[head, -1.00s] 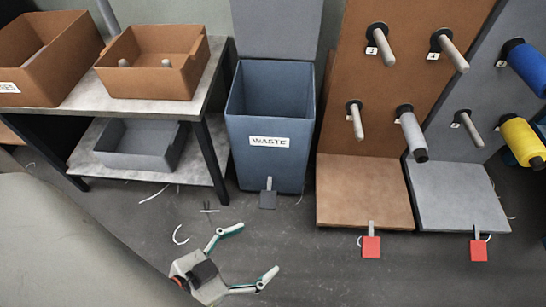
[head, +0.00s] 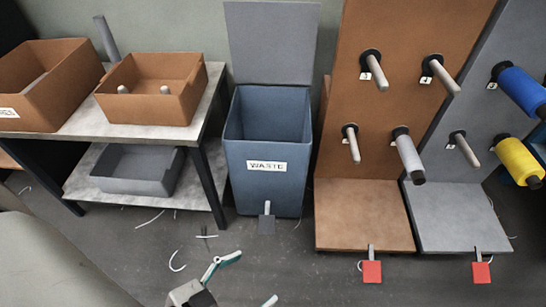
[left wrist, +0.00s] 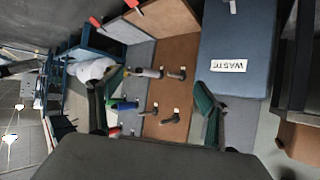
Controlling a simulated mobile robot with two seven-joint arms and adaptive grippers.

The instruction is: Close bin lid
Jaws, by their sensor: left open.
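The blue waste bin (head: 267,192) stands on the floor in the middle of the head view, with a white WASTE label and an open top. Its flat grey lid (head: 272,42) stands upright behind the opening. A small grey pedal (head: 266,223) sticks out at the bin's foot. My left gripper (head: 248,280) is open and empty, in front of the bin and apart from it, partly cut off by the lower edge. In the left wrist view, the bin (left wrist: 240,45) shows at the upper right, beyond the open fingers (left wrist: 155,108). My right gripper is not in view.
A table (head: 75,122) with brown boxes and a lower grey tray (head: 135,172) stands left of the bin. Brown (head: 362,217) and grey (head: 462,218) peg stands with spools and red pedals are at the right. Thread scraps lie on the floor; the floor before the bin is mostly clear.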

